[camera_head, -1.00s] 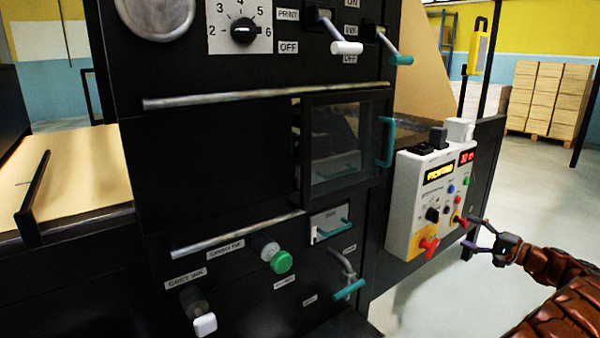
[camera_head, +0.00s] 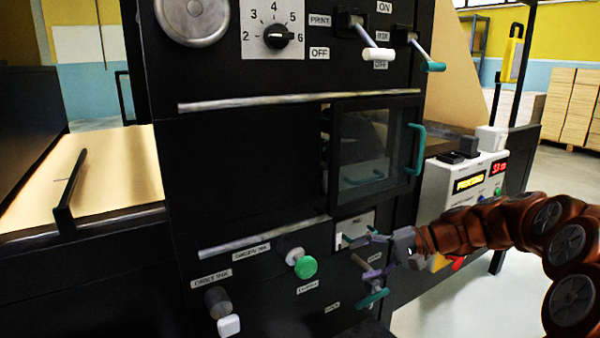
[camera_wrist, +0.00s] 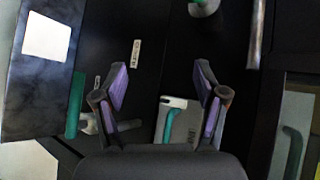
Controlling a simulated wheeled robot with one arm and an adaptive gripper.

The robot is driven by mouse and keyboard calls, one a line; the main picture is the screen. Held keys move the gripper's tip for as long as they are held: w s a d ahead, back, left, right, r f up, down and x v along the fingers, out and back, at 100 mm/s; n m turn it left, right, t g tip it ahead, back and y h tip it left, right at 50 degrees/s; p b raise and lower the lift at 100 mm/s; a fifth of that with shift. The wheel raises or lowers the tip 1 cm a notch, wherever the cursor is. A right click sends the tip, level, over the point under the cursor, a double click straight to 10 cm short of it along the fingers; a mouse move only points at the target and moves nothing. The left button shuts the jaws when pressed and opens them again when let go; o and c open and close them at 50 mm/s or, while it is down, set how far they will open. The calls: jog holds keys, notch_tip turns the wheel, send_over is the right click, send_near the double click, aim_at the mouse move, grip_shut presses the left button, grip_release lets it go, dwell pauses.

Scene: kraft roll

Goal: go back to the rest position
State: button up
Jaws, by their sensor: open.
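My gripper (camera_head: 377,254) is at the right of the black machine's lower front, at the end of my reddish-brown arm. Its purple-padded fingers are spread apart and empty; they also show in the wrist view (camera_wrist: 163,95). In the head view the gripper is in front of a small white panel (camera_head: 352,226) with a teal handle, just above a lower teal-tipped lever (camera_head: 372,299). In the wrist view the white panel's teal handle (camera_wrist: 171,124) appears between the fingers. I cannot tell whether the fingers touch anything.
A green knob (camera_head: 305,267) and a white-tipped knob (camera_head: 228,324) stick out left of the gripper. A windowed door with a teal handle (camera_head: 416,150) is above. My arm partly hides the white control box (camera_head: 437,183). Open floor lies at the right.

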jog(key=s+a+f+n+g+h, duration=0.2)
jog(key=s+a+f+h, duration=0.1)
jog(key=s, duration=0.7)
jog(key=s+a+f+n+g+h, duration=0.1)
jog(key=s+a+f+g+h, duration=0.15)
jog(key=s, duration=0.85)
jog(key=s+d+f+n+h, duration=0.1)
jog(key=s+d+f+h, duration=0.3)
jog(key=s, duration=0.5)
jog(key=s+d+f+n+h, duration=0.1)
jog(key=s+d+h, duration=0.2)
jog(key=s+d, duration=0.35)
notch_tip(320, 180, up, 26)
jog(key=s+a+p, duration=0.1)
jog(key=s+p, duration=0.1)
jog(key=p, duration=2.2)
jog(key=shift+s+f, duration=0.15)
jog(key=shift+s, duration=0.05)
